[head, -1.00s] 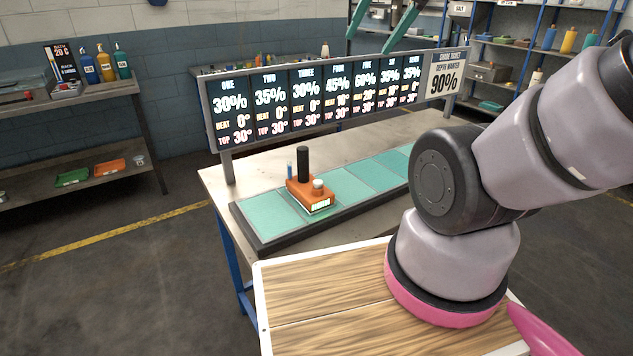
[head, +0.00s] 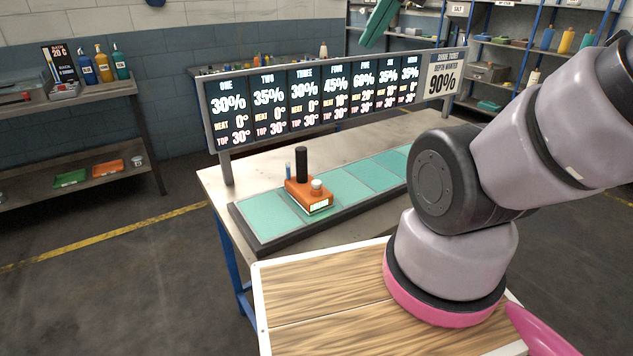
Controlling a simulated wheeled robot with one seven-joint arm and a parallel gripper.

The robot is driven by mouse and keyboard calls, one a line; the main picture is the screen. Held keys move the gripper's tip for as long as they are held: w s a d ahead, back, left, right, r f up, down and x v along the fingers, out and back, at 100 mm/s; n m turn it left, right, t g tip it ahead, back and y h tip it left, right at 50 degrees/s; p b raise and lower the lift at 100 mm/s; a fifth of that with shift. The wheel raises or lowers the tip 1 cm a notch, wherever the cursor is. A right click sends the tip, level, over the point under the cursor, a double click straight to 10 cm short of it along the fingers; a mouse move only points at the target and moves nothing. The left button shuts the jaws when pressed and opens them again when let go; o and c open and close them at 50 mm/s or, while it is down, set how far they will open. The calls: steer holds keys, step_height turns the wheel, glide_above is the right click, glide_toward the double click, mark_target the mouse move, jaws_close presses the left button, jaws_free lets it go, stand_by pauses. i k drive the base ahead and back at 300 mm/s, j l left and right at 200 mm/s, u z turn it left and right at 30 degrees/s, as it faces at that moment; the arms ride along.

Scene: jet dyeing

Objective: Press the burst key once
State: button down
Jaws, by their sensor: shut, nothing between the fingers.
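An orange device (head: 305,192) stands on the row of teal tiles on the bench. It has a tall black post (head: 301,165), a short pale round cap (head: 316,187), a thin blue piece (head: 288,170) and a small lit display (head: 320,207). No marking that I can read names the burst key. My gripper (head: 373,35) shows only as teal fingers at the top edge, in the air above the board. The fingers are together, empty and well apart from the device. The rest of the gripper is cut off by the frame.
A lit board (head: 320,95) with columns ONE onward stands behind the teal tiles (head: 345,188). A ticket (head: 446,75) reads "depth wanted 90%". A wood-topped surface (head: 320,290) lies in front, under my arm. A side shelf (head: 75,180) stands at left; the floor between is clear.

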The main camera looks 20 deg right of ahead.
mark_target(316, 184)
steer(key=k+u, duration=0.25)
steer(key=k, duration=0.2)
steer(key=k+j+u, duration=0.3)
steer(key=k+l, duration=0.1)
